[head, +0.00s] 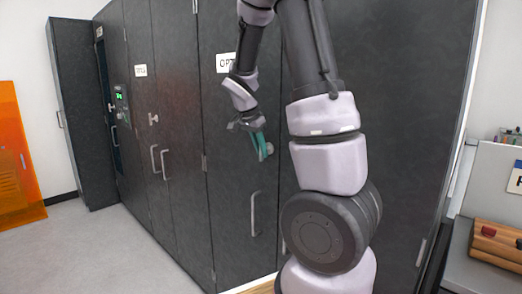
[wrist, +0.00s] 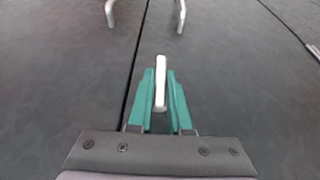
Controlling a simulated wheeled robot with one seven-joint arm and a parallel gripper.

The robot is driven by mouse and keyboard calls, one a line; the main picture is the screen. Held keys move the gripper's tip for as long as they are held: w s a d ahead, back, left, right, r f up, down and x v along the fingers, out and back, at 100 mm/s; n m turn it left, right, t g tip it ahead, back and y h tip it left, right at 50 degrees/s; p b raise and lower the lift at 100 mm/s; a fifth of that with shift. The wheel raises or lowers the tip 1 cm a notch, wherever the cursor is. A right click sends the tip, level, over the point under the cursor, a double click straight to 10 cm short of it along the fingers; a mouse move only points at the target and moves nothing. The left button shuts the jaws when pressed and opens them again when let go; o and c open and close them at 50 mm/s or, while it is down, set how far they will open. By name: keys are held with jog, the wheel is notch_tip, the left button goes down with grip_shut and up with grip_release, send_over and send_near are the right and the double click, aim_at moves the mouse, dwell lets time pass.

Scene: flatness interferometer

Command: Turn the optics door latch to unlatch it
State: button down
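The dark grey optics door (head: 232,180) carries a white sign reading "OPT" (head: 225,63), partly hidden by my arm. The latch (head: 269,149) is a small light-coloured piece on the door beside my fingers. In the wrist view the latch (wrist: 161,85) is a pale upright bar, roughly in line with the door seam. My gripper (head: 262,147) has green fingers that reach the latch. In the wrist view my gripper (wrist: 162,98) has one finger on each side of the bar, very close to it. I cannot tell whether they press on it.
A long door handle (head: 254,213) is below the latch. Cabinet doors to the left have another latch (head: 153,119), handles (head: 159,162) and a green-lit panel (head: 121,100). An orange panel (head: 15,150) stands far left. A bench with wooden blocks (head: 497,245) is at right. Floor at left is clear.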

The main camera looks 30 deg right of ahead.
jog(key=shift+w+g, duration=0.1)
jog(key=shift+g, duration=0.2)
jog(key=g, duration=0.1)
jog(key=g+h, duration=0.1)
jog(key=g, duration=0.1)
jog(key=shift+w+a+n+h, duration=0.1)
jog(key=shift+w+n+h, duration=0.05)
jog(key=shift+n+h, duration=0.2)
jog(key=g+h, duration=0.1)
jog(key=g, duration=0.1)
jog(key=n+g, duration=0.1)
jog(key=g, duration=0.1)
jog(key=shift+f+h, duration=0.15)
jog(key=shift+h, duration=0.2)
jog(key=shift+w+a+f+n+g+h, duration=0.1)
jog(key=shift+n+g+h, duration=0.75)
jog(key=shift+g, duration=0.85)
jog(key=shift+w+f+n+g+h, duration=0.1)
jog(key=shift+n+g+h, duration=0.3)
jog(key=shift+g+h, duration=1.1)
jog(key=shift+g+y, duration=0.25)
jog(key=shift+g, duration=0.05)
jog(key=c, duration=0.9)
grip_release()
jog(key=shift+o, duration=0.2)
